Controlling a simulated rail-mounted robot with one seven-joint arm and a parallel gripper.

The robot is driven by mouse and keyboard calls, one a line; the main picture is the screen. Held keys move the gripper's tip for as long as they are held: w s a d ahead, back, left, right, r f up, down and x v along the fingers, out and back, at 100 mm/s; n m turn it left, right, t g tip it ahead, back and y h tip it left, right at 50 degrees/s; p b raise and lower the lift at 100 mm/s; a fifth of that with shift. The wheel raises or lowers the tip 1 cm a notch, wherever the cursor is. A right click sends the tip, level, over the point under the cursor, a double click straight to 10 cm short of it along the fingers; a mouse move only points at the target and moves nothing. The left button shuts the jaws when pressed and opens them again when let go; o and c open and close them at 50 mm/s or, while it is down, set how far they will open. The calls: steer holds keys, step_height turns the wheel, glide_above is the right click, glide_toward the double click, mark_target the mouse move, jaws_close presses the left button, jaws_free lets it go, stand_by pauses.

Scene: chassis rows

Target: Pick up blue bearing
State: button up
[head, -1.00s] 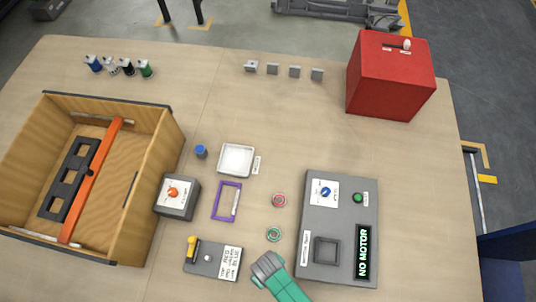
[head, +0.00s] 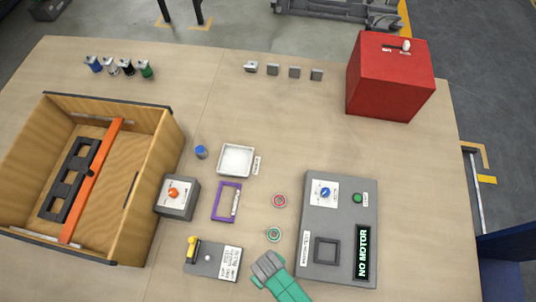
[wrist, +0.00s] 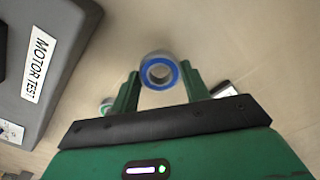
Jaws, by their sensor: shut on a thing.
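The blue bearing (wrist: 160,70) is a ring with a blue rim and a pale metal inside. In the wrist view it sits between the two green fingers of my gripper (wrist: 160,82), near their tips. My gripper is shut on it. In the head view my green gripper arm (head: 282,280) is at the front edge of the table, just left of the grey motor test panel, and the blue bearing is hidden there. How high it is above the table is unclear.
A green ring (head: 274,235) and a red ring (head: 279,200) lie beyond my gripper. The grey motor test panel (head: 340,190) is close on the right. A grey block with a yellow lever (head: 212,260) is on the left.

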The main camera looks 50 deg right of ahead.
steer(key=s+a+r, duration=0.1)
steer(key=s+a, duration=0.6)
steer(key=s+a+r, duration=0.1)
steer(key=s+a, duration=0.3)
steer(key=shift+s+a+r, duration=0.15)
steer(key=shift+a+r, duration=0.05)
steer(key=shift+r, duration=0.15)
steer(key=shift+r+p, duration=0.1)
steer(key=shift+p, duration=0.2)
